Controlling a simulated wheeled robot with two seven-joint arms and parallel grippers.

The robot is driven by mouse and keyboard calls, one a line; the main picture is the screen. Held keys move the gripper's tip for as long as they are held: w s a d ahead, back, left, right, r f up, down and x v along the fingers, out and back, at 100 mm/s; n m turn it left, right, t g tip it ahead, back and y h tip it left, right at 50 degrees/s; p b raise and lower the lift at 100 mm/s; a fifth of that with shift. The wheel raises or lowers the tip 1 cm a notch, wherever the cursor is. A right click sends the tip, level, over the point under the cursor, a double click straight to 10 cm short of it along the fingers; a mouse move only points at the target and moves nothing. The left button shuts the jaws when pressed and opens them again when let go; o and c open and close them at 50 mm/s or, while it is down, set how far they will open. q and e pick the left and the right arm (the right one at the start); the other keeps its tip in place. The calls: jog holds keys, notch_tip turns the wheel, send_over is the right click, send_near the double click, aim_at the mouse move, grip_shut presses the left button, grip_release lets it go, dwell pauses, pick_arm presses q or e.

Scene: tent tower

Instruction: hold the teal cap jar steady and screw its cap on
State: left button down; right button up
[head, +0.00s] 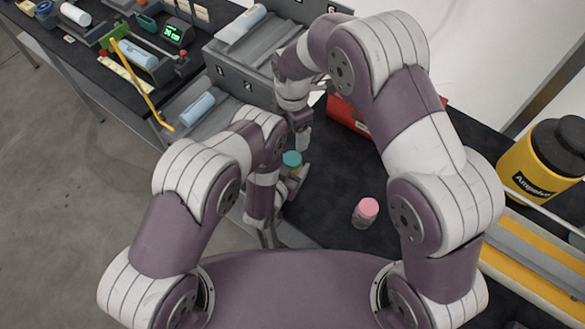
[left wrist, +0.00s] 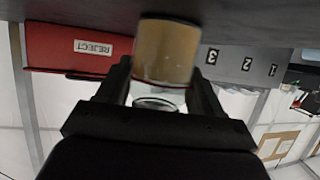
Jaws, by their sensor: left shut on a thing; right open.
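The teal cap (head: 291,159) is in the head view, at the top of the jar; I cannot tell whether it is seated or threaded. The jar is mostly hidden there by my left arm and gripper. In the left wrist view the jar (left wrist: 166,52) shows as an amber-brown cylinder between the dark fingers, with a pale round rim below it in the picture. My left gripper (head: 288,178) is shut on the jar. My right gripper (head: 301,138) is open, just above the teal cap and pointing down. The gap between it and the cap is hard to judge.
A pink-capped jar (head: 364,212) stands on the dark table to the right. A red reject bin (head: 350,122) is behind my right arm; it also shows in the left wrist view (left wrist: 65,50). Grey numbered bins (head: 232,78) stand at the back left. A yellow container (head: 545,165) is far right.

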pick_arm(q)
jog(key=shift+c, duration=0.4)
grip_release()
jog(key=shift+r, duration=0.1)
jog(key=shift+s+a+r+p, duration=0.2)
jog(key=shift+s+p, duration=0.15)
jog(key=p+v, duration=0.5)
jog(key=v, duration=0.6)
jog(key=shift+s+a, duration=0.2)
jog(key=shift+s, duration=0.15)
